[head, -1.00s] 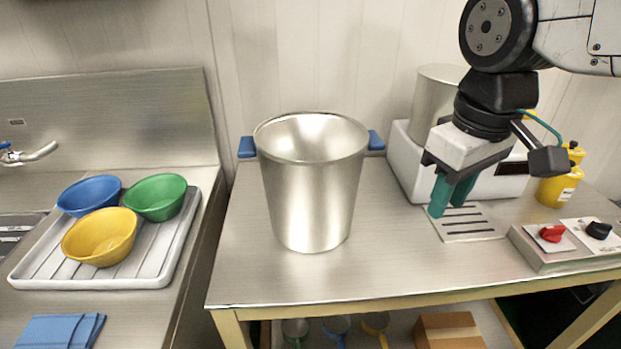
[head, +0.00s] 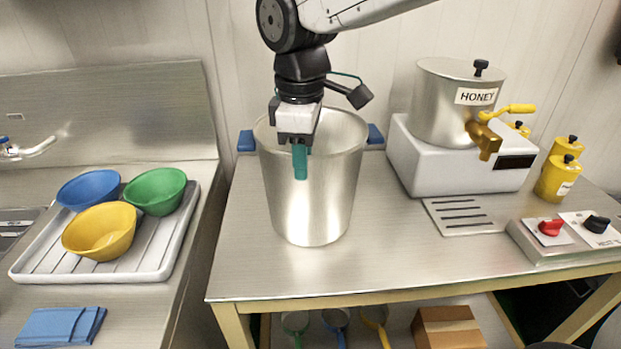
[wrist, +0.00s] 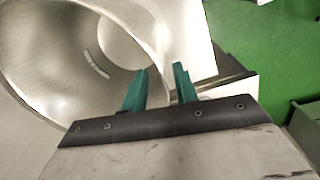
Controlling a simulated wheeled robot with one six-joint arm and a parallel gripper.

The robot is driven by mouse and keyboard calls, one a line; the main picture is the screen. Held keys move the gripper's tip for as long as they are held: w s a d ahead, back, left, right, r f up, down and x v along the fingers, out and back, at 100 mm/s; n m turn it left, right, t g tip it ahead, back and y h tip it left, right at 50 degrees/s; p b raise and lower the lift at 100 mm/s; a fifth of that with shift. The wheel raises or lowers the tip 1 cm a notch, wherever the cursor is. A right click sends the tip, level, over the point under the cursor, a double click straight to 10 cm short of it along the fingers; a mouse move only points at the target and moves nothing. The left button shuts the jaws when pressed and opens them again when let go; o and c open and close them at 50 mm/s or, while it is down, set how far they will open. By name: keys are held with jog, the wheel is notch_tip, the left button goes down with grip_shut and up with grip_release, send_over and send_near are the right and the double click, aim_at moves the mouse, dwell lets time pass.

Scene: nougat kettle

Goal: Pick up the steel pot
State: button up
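The steel pot (head: 312,200) stands upright on the steel table, with a blue handle on its left (head: 246,141) and another on its right (head: 375,134). It looks empty inside. My gripper (head: 300,172) is at the near side of the pot's rim in the head view, fingers pointing down. In the wrist view the pot (wrist: 60,60) fills the upper left, and the two green fingers (wrist: 160,85) are apart with a gap between them. The pot's rim runs close to that gap. I cannot tell whether a finger touches the wall.
A honey tank (head: 455,105) with a yellow tap stands on a white base at the right. Yellow bottles (head: 560,178) and a control box with knobs (head: 565,240) are farther right. A tray (head: 150,262) with three bowls is on the left counter.

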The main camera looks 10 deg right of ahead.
notch_tip(320, 180, down, 2)
jog(key=shift+c, duration=0.3)
grip_shut()
dwell(1.3)
